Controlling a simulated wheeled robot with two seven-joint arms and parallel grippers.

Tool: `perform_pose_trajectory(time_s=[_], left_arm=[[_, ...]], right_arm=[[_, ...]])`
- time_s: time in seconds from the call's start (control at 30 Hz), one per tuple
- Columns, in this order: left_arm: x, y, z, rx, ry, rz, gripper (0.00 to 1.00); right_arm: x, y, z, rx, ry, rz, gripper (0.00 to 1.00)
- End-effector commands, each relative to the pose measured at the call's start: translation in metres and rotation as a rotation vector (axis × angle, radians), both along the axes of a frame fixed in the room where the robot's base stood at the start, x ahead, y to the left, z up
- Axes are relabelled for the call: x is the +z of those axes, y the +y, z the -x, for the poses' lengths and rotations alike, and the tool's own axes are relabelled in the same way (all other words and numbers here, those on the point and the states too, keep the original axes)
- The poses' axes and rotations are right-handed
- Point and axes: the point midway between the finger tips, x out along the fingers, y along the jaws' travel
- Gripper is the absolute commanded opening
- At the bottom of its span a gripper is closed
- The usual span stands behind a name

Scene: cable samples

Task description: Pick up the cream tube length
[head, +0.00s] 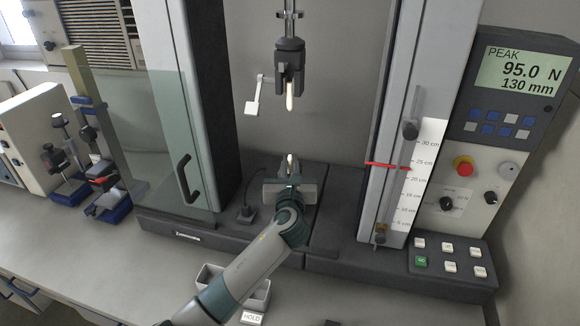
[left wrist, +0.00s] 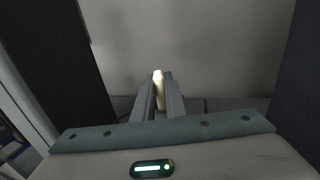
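A short cream tube piece (head: 291,164) stands upright at the lower middle of the testing machine, between the fingertips of my left gripper (head: 291,172). In the left wrist view the cream tube length (left wrist: 158,82) fills the narrow gap between the two fingers (left wrist: 160,98), which look shut on it. My gripper hides its lower end and the lower clamp. A second cream piece (head: 289,97) hangs from the dark upper clamp (head: 289,58), apart from the lower one. My right gripper is not in view.
A machine column stands on each side; the right one (head: 398,120) carries a scale with a red marker (head: 388,165). A clear shield (head: 160,140) is at left. A light tray (head: 257,296) and a HOLD label (head: 252,318) lie near my arm on the bench.

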Motion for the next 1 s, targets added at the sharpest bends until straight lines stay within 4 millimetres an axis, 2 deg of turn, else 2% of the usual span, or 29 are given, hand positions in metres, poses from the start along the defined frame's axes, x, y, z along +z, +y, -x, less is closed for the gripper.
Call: perform_pose_trajectory(time_s=[0.43, 0.57, 0.7, 1.0], left_arm=[[0.007, 0.000, 0.000, 0.000, -0.002, 0.001, 0.00], [0.021, 0.000, 0.000, 0.000, -0.005, 0.002, 0.00], [0.043, 0.000, 0.000, -0.001, -0.006, 0.002, 0.00], [0.074, -0.053, 0.031, -0.004, -0.004, 0.003, 0.00]], right_arm=[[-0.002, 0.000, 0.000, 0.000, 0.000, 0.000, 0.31], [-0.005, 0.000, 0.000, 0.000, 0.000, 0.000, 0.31], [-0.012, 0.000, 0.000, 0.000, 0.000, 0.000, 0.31], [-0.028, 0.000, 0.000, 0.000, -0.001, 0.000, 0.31]])
